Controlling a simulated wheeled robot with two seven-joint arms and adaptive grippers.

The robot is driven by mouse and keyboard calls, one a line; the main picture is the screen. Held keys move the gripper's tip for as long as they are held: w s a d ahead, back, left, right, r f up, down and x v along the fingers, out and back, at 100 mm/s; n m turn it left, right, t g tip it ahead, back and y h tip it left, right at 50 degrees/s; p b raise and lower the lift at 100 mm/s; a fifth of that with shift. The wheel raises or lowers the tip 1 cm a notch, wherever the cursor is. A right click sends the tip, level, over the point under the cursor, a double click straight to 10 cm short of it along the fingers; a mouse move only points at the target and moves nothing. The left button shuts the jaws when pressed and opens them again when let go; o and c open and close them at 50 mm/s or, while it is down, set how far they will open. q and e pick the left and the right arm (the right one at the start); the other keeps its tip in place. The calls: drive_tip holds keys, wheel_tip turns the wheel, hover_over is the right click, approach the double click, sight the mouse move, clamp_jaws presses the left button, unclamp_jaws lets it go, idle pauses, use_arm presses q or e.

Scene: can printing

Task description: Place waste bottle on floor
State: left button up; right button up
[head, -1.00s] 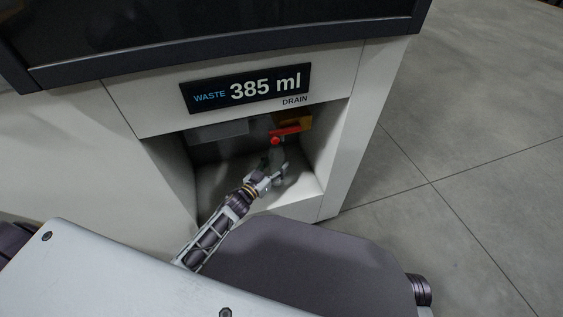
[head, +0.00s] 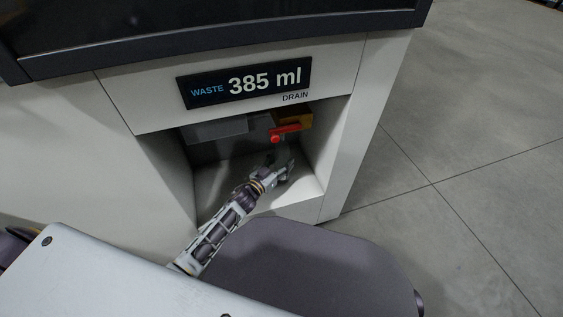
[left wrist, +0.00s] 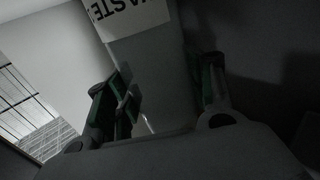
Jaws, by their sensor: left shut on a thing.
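The waste bottle (left wrist: 150,62) shows in the left wrist view as a grey body with a white label reading "WASTE". It stands between the two fingers of my left gripper (left wrist: 165,92), which is shut on it. In the head view my left gripper (head: 283,165) reaches into the machine's recess, below the red drain handle (head: 286,132). There the bottle is hard to make out against the grey recess and behind the gripper. My right gripper is not in view.
The recess (head: 212,192) has side walls close around my left gripper. A yellow-brown block (head: 298,119) sits behind the red handle. The display (head: 243,83) above reads "WASTE 385 ml". Bare grey floor (head: 465,160) lies open to the right of the machine.

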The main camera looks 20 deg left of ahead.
use_arm(q)
drive_tip(key=shift+f, duration=0.1)
drive_tip(key=o, duration=1)
drive_tip(key=shift+o, duration=0.2)
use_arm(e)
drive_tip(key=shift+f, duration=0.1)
use_arm(q)
drive_tip(key=shift+s, duration=0.1)
drive_tip(key=shift+p+v, duration=0.35)
drive_tip(key=shift+v, duration=0.5)
drive_tip(key=p+v, duration=0.2)
drive_tip(key=v, duration=0.8)
drive_tip(key=shift+p, duration=0.4)
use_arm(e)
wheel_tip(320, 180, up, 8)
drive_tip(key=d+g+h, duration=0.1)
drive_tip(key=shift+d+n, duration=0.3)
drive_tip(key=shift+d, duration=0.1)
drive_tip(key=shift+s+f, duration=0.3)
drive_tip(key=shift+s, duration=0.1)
